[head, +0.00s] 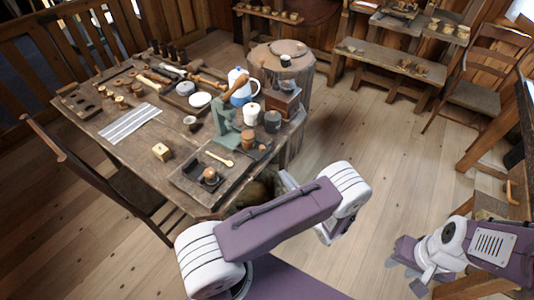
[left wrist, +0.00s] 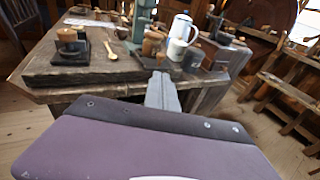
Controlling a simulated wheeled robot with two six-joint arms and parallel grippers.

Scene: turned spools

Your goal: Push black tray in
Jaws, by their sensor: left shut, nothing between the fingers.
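The black tray (head: 262,153) lies at the right edge of the table, beside the green press (head: 226,125). A brown spool (head: 248,138) stands at its back end. In the left wrist view the tray (left wrist: 148,63) shows as a dark strip just beyond my fingertips. My left gripper (left wrist: 160,78) is shut and empty, pointing at the tray's near edge; I cannot tell if they touch. In the head view my left forearm hides most of this gripper. My right gripper (head: 404,275) is far to the right, off the table, with its fingers apart and empty.
A grinder (head: 283,100), a grey cup (head: 272,122) and a blue-white pot (head: 240,88) stand behind the black tray. Floor right of the table is clear.

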